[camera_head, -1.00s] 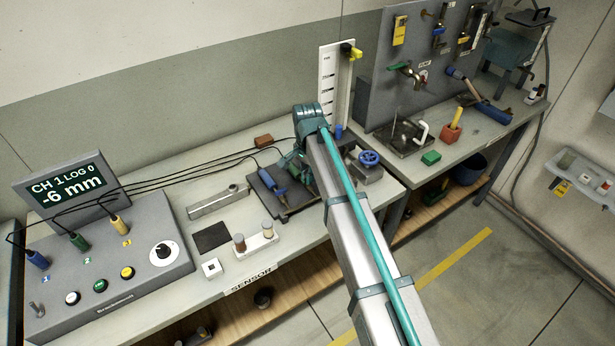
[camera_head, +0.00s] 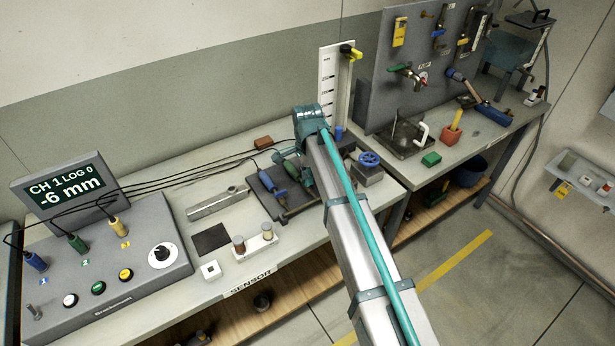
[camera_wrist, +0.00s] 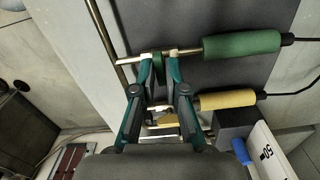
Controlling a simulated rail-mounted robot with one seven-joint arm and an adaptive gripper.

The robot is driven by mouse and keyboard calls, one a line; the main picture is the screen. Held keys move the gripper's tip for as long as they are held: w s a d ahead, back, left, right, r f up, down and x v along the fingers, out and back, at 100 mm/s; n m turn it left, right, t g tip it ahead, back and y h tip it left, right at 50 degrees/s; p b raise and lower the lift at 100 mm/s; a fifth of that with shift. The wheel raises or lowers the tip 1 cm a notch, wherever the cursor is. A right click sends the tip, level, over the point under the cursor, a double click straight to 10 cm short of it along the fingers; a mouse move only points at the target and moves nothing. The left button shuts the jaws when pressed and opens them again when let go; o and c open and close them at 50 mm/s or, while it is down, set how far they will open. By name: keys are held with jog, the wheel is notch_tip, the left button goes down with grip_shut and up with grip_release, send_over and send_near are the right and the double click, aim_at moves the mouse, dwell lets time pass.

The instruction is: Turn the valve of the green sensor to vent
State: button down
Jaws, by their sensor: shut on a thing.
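The green sensor (camera_wrist: 242,45) lies on a dark plate (camera_wrist: 225,15) in the wrist view, its body to the right of my gripper and its metal stem running left. My gripper (camera_wrist: 159,66) is at that stem, its two fingers closed on a small green valve lever (camera_wrist: 158,68). In the head view my arm hides most of the gripper, and the green sensor (camera_head: 290,170) shows only in part beside the wrist. The blue sensor (camera_head: 268,182) lies to the left on the same plate.
A yellow sensor (camera_wrist: 228,98) lies close beside the gripper in the wrist view. A white scale board (camera_head: 328,85) stands behind the wrist, and a blue handwheel (camera_head: 369,159) is to its right. The console (camera_head: 105,265) reads -6 mm.

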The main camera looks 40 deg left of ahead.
jog(key=c, duration=1.3)
grip_release()
jog(key=shift+o, duration=0.2)
notch_tip(320, 180, up, 12)
